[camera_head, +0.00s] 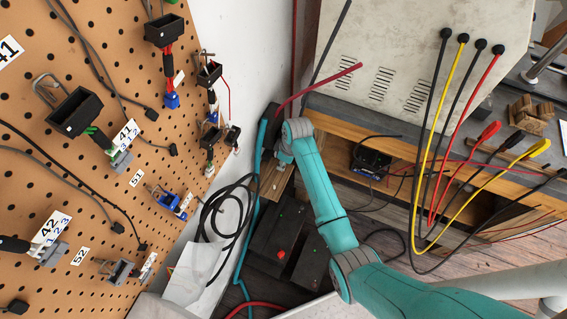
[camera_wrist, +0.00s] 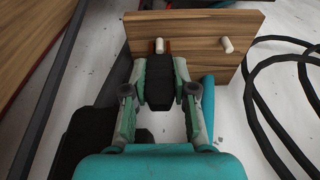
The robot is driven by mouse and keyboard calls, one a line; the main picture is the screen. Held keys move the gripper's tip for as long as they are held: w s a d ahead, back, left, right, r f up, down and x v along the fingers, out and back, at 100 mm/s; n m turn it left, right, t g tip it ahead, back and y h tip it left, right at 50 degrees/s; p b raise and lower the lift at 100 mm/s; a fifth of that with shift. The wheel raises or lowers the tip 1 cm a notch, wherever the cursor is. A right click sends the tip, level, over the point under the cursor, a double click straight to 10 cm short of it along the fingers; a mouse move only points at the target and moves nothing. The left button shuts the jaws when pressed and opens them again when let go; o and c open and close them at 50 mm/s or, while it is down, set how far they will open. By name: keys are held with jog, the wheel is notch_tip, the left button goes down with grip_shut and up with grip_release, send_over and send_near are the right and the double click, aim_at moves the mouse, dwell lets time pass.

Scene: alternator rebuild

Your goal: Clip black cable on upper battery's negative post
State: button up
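In the wrist view my gripper (camera_wrist: 160,75) has its fingers on both sides of a dark black piece, apparently the black cable's clip (camera_wrist: 160,88). Just beyond it stands a wood-faced block (camera_wrist: 195,30) with two pale metal posts, a left post (camera_wrist: 159,46) with some red at its base and a right post (camera_wrist: 227,45). The fingertips are near the left post; contact cannot be told. I cannot tell which post is negative. Black cable (camera_head: 228,212) lies coiled nearby.
Dark boxes (camera_head: 275,228), with a red knob (camera_head: 281,254), lie below the arm. A metal cabinet (camera_head: 400,60) and wooden shelf stand right, with colored cables (camera_head: 437,150) hanging. A teal hose (camera_head: 244,265) runs along the floor.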

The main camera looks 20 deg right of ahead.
jog(key=shift+r, duration=0.1)
jog(key=shift+r, duration=1.9)
